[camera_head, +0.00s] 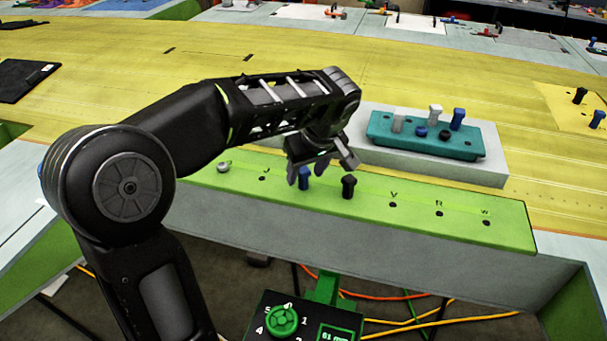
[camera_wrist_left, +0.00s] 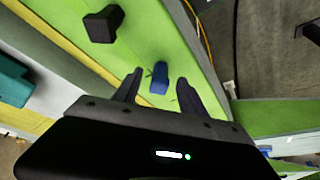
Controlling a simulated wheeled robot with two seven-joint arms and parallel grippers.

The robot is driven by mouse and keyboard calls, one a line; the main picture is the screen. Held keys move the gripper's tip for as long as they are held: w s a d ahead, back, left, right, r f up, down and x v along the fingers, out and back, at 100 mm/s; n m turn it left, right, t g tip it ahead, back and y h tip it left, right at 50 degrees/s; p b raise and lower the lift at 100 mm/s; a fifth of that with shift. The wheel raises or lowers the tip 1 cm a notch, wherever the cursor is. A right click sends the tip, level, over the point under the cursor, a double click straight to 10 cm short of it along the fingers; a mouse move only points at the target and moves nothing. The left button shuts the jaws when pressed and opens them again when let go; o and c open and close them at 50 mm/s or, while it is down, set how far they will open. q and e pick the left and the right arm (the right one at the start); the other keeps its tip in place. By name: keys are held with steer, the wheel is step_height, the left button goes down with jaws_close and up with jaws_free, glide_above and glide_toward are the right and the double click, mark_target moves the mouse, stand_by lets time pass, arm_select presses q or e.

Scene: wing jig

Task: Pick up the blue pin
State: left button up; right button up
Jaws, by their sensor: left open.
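A blue pin (camera_head: 304,179) stands in the green strip (camera_head: 450,222), left of a black pin (camera_head: 348,187). My left gripper (camera_head: 320,168) is over the strip with its fingers pointing down, open. In the left wrist view the blue pin (camera_wrist_left: 159,78) shows between the two spread fingertips of the gripper (camera_wrist_left: 160,84), with a gap to each side. The black pin (camera_wrist_left: 103,25) is off to the upper left there. Another blue pin (camera_head: 457,119) stands in the teal holder (camera_head: 420,146). My right gripper is not in view.
The teal holder, on a grey block (camera_head: 488,172) behind the strip, also carries grey pins and short dark ones. Several empty lettered holes run along the strip's right part. A dial box (camera_head: 283,321) sits below the strip. The yellow wing surface (camera_head: 420,65) spreads behind.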

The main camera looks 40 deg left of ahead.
arm_select(q)
steer(key=shift+x, duration=1)
steer(key=shift+r, duration=0.1)
jaws_close()
